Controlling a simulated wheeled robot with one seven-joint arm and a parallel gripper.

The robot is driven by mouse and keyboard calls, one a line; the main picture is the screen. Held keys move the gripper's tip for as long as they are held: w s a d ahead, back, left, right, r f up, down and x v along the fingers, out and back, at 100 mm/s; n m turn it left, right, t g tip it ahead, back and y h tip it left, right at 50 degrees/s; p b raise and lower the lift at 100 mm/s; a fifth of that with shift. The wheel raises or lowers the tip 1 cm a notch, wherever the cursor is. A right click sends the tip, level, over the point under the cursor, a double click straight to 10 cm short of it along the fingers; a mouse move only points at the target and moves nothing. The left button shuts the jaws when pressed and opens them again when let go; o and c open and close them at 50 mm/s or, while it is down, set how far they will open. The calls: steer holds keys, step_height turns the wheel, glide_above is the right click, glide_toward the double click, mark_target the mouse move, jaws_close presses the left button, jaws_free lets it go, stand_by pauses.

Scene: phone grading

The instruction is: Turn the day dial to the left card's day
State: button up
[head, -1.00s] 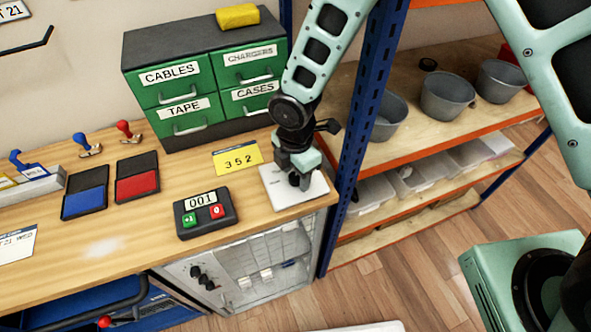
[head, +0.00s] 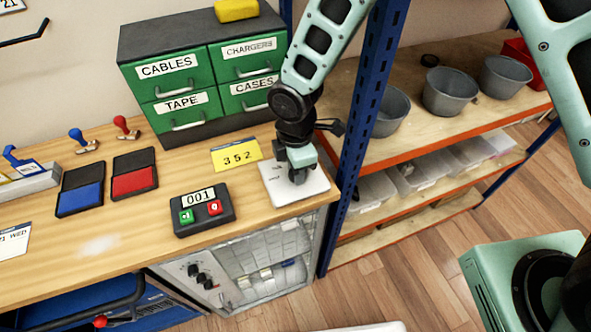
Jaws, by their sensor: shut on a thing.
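The white plate of the day dial (head: 278,196) lies at the right end of the wooden counter. My gripper (head: 297,179) points down over it and is shut on the dial's knob, which the fingers hide. Faint dark print shows on the plate left of the fingers, too small to read.
A yellow card reading 352 (head: 236,156) and a counter box showing 001 (head: 204,209) lie left of the dial. Green drawers (head: 207,86) stand behind. A blue rack post (head: 360,130) rises close to my arm's right. Ink pads (head: 134,174) lie further left.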

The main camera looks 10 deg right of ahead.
steer(key=m+b, duration=0.2)
steer(key=m, duration=0.2)
steer(key=shift+m, duration=0.3)
stand_by(0.5)
steer(key=o, duration=1)
steer(key=shift+c, duration=0.2)
steer(key=shift+r, duration=0.15)
step_height(320, 180, up, 17)
steer(key=b, duration=0.3)
steer(key=shift+r, duration=0.1)
steer(key=s+d+f+m, duration=0.1)
steer(key=s+d+m, duration=0.3)
steer(key=s, duration=0.5)
steer(key=s+d+f+m, duration=0.1)
steer(key=s+d+m, duration=0.3)
steer(key=s, duration=0.5)
steer(key=shift+s+d+m+y, duration=0.3)
steer(key=shift+s+d, duration=0.05)
steer(key=shift+d, duration=0.65)
